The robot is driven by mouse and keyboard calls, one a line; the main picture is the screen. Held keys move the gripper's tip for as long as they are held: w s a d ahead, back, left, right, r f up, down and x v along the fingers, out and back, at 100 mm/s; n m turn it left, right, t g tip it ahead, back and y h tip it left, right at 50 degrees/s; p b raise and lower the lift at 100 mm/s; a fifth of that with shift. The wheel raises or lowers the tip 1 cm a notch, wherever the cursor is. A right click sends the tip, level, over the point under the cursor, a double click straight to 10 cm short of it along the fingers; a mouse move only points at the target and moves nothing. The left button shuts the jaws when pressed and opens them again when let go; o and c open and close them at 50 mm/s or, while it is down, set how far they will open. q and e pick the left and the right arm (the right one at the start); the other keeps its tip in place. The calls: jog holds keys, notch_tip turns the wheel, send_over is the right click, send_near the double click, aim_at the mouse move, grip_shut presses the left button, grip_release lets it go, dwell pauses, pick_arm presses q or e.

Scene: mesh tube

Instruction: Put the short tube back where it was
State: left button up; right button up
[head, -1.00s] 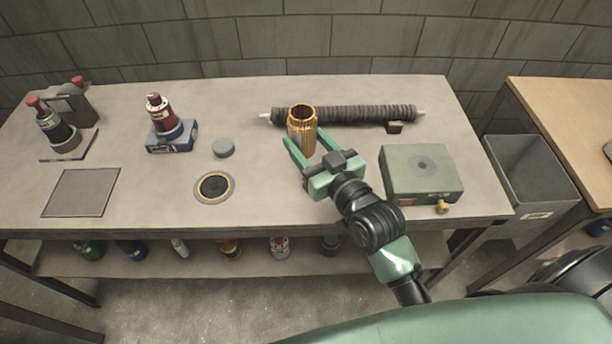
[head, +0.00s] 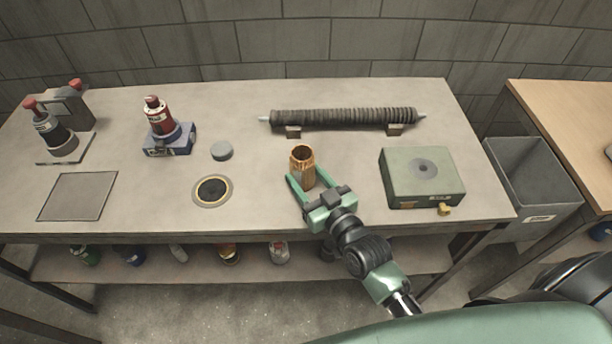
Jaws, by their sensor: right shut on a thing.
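The short tube (head: 302,165) is a copper-coloured, open-topped mesh cylinder and is upright. My right gripper (head: 307,185) is shut on it, with green fingers on either side of its lower part. I cannot tell whether the tube touches the bench or hangs just above it. A round dark disc with a pale gold ring (head: 212,190) lies on the bench to the left of the tube. A long dark ribbed tube (head: 345,117) lies across two small blocks at the back. My left gripper is not in view.
A green box (head: 421,178) with a brass knob stands to the right of the gripper. A small grey puck (head: 221,151), a red bottle on a blue base (head: 160,122), a flat grey plate (head: 77,196) and a dark bottle (head: 52,130) are at left. The bench front middle is clear.

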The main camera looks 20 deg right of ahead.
jog(key=shift+f, duration=0.15)
jog(key=o, duration=1.4)
jog(key=shift+r, duration=0.2)
jog(key=b+v, duration=0.1)
jog(key=v, duration=1.1)
jog(key=shift+f, duration=0.1)
